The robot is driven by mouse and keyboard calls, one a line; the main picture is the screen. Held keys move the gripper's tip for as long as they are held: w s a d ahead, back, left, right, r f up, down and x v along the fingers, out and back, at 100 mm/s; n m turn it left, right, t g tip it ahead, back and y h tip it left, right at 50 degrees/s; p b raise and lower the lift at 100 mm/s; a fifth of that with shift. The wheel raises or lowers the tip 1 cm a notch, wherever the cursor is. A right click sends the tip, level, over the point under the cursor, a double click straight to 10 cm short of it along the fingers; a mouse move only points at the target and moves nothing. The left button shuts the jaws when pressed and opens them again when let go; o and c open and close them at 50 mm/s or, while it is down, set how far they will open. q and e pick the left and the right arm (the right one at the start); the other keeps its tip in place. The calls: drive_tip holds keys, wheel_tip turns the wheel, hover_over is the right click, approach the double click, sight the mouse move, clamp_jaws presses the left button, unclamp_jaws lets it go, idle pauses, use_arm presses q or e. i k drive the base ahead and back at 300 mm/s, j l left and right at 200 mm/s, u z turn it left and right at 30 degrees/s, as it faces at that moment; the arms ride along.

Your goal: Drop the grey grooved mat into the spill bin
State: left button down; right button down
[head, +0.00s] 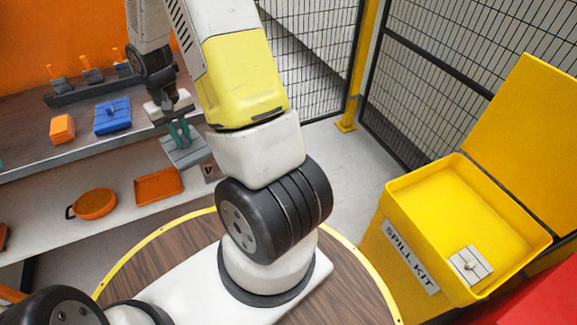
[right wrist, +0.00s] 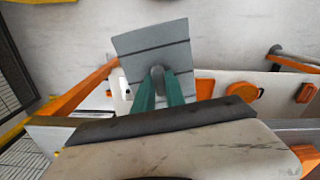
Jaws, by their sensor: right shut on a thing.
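My right gripper (head: 180,133), with teal fingers, is shut on a grey grooved mat (head: 187,153) by its raised middle grip. It holds the mat near the front edge of the upper shelf. In the right wrist view the mat (right wrist: 150,40) lies flat past the fingertips (right wrist: 160,78). The yellow spill bin (head: 412,232), labelled SPILL KIT, stands open at the right, far from this gripper. A similar light grey grooved piece with a small knob (head: 470,265) lies inside it. My left gripper is not in view.
A blue grooved mat (head: 112,115) and an orange block (head: 62,128) are on the upper shelf (head: 30,150). An orange pan (head: 95,203) and orange tray (head: 158,185) are on the lower one. The bin's lid (head: 530,140) stands raised. Mesh fencing (head: 430,90) runs behind.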

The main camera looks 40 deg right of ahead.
sight(448, 233)
drive_tip(key=i+l+z, duration=0.1)
drive_tip(key=z, duration=3.35)
drive_tip(key=k+j, duration=0.05)
drive_tip(key=j, duration=0.05)
